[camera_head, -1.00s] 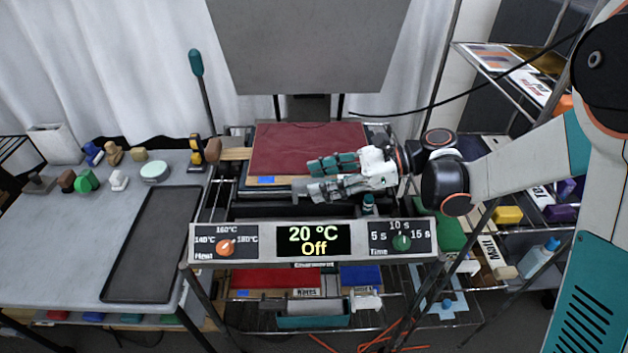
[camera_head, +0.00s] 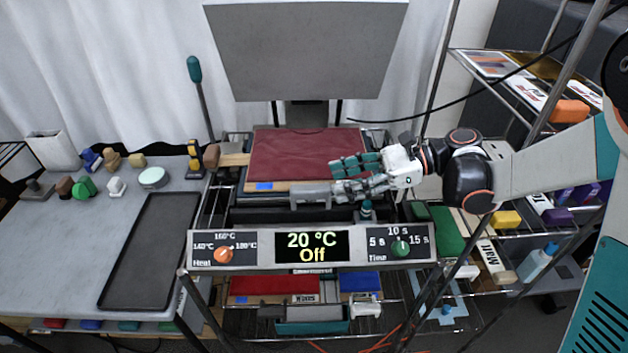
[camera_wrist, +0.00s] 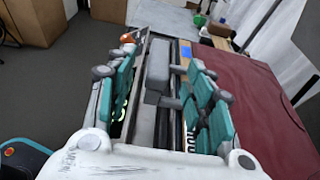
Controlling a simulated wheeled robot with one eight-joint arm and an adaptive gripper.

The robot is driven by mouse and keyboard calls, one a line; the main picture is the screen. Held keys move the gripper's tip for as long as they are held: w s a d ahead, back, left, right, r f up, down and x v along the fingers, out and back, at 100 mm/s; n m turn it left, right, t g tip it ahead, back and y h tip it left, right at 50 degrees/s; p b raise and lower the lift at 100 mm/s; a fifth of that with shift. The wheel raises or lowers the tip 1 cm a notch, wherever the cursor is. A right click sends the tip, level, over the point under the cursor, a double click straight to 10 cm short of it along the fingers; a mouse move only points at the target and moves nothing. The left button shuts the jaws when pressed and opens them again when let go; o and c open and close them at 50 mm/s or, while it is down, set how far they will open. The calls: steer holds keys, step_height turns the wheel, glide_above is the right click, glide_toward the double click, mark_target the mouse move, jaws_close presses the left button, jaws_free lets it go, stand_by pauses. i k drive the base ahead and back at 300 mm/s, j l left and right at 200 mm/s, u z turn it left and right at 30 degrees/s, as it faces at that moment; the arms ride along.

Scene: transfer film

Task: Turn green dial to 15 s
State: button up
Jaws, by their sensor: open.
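The green dial (camera_head: 400,247) is on the right of the press's front panel in the head view. It is labelled Time, with marks 5 s at left, 10 s at top and 15 s at right. Its pointer looks to be straight up at 10 s. The display (camera_head: 312,246) reads 20 °C and Off. My gripper (camera_head: 338,180) is open above and behind the panel, to the upper left of the dial and not touching it. In the wrist view its teal fingers (camera_wrist: 160,95) are spread on both sides of a grey bar. The green dial is not visible there.
An orange Heat dial (camera_head: 224,254) is at the panel's left and shows in the wrist view (camera_wrist: 128,38). The press bed holds a dark red sheet (camera_head: 300,152). A grey table with a black tray (camera_head: 150,250) stands at left, shelves at right. The space before the panel looks clear.

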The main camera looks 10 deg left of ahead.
mark_target(399, 249)
steer(key=k+j+z, duration=0.5)
steer(key=z, duration=0.2)
steer(key=j, duration=0.1)
